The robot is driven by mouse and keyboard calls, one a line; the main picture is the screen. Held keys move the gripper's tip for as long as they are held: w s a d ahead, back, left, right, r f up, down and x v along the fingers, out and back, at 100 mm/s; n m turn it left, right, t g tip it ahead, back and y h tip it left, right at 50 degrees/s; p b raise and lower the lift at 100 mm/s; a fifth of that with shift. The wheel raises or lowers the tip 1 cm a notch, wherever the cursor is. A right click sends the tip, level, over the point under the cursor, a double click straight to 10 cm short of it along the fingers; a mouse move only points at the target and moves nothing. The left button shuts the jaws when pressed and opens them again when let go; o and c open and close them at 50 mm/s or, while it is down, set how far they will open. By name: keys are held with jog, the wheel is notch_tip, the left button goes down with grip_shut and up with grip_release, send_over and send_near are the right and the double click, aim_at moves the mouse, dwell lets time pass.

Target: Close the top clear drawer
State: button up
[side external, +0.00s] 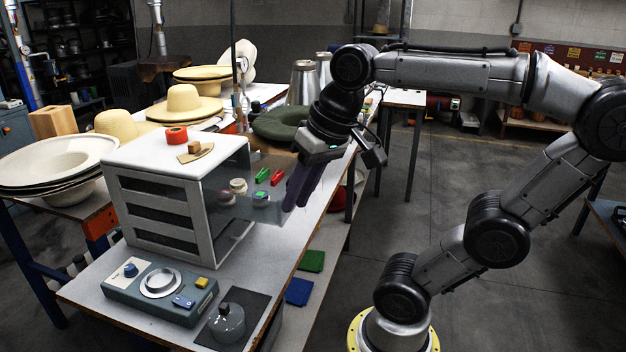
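The white drawer cabinet (165,200) stands on the workbench, with dark openings along its near side.
A red tape roll (176,135) and a small wooden block on a tan piece (195,150) lie on the cabinet top. A green hat form (285,124) sits behind the drawer.

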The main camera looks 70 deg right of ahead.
jog(key=w+d+r+m+g, duration=0.1)
jog(key=w+d+r+m, duration=0.1)
jog(key=w+d+m, duration=0.3)
jog(key=d+r+m+g, duration=0.1)
jog(key=d+r+m, duration=0.2)
jog(key=d, duration=0.4)
jog(key=s+d+f+m, duration=0.1)
jog(key=d+m, duration=0.1)
jog(key=d, duration=0.4)
jog(key=s+d+f+m, duration=0.1)
jog(key=s+d+m, duration=0.1)
jog(key=d, duration=0.5)
jog(key=x, duration=1.3)
jog(key=shift+a+f, duration=0.25)
jog(key=shift+f, duration=0.15)
jog(key=shift+w, duration=0.15)
grip_shut()
